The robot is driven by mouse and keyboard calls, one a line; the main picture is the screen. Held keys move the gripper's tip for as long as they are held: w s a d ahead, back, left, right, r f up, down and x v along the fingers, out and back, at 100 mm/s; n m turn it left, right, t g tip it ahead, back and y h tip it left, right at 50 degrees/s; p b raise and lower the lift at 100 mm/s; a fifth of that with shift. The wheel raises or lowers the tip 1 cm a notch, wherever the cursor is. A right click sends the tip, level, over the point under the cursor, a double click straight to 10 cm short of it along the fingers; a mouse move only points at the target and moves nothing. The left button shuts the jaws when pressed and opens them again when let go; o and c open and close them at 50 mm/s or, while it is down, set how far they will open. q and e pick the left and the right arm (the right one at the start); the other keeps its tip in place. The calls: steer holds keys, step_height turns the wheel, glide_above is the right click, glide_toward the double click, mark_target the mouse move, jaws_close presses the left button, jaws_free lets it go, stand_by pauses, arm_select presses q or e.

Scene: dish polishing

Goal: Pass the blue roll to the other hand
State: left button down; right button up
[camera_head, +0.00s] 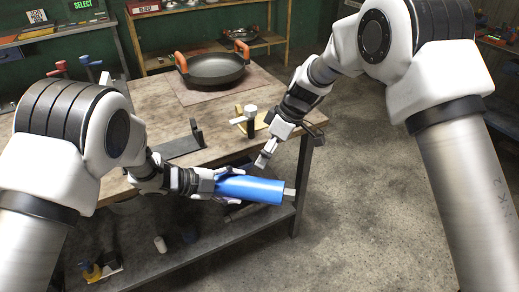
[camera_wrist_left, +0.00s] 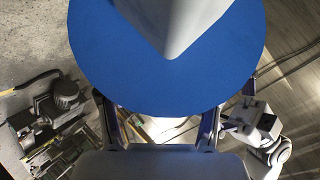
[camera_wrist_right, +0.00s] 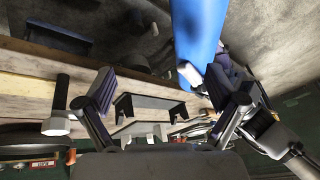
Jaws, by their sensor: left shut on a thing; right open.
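The blue roll (camera_head: 255,190) is held lying roughly level in front of the workbench edge in the head view, with a pale end piece sticking out at its right end. My left gripper (camera_head: 226,180) is shut on its left part. In the left wrist view the blue roll (camera_wrist_left: 165,85) fills the upper middle and hides much behind it. My right gripper (camera_head: 266,156) is just above the roll in the head view and apart from it. In the right wrist view its fingers (camera_wrist_right: 166,88) are spread and empty, with the blue roll (camera_wrist_right: 196,30) above and beyond the right finger.
A wooden workbench (camera_head: 150,110) stands ahead, bearing a dark pan (camera_head: 213,71) with orange handles. A dark bracket (camera_head: 182,144) and a white-topped tool (camera_head: 250,116) sit near its front edge. A lower shelf (camera_head: 160,265) holds small items. The floor at right is clear.

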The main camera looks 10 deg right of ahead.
mark_target(245, 177)
steer(key=shift+n+g+y, duration=0.4)
steer(key=shift+n+g, duration=0.5)
steer(key=s+a+r, duration=0.2)
steer(key=a, duration=0.1)
steer(key=shift+s+r, duration=0.1)
steer(key=shift+r, duration=0.3)
arm_select(q)
steer(key=shift+w, duration=0.1)
arm_select(e)
steer(key=x, duration=1.1)
steer(key=shift+f, duration=0.25)
steer(key=c, duration=1.7)
arm_select(q)
steer(key=shift+c, duration=0.7)
jaws_free()
arm_select(e)
jaws_close()
arm_select(q)
steer(key=shift+a+r, duration=0.1)
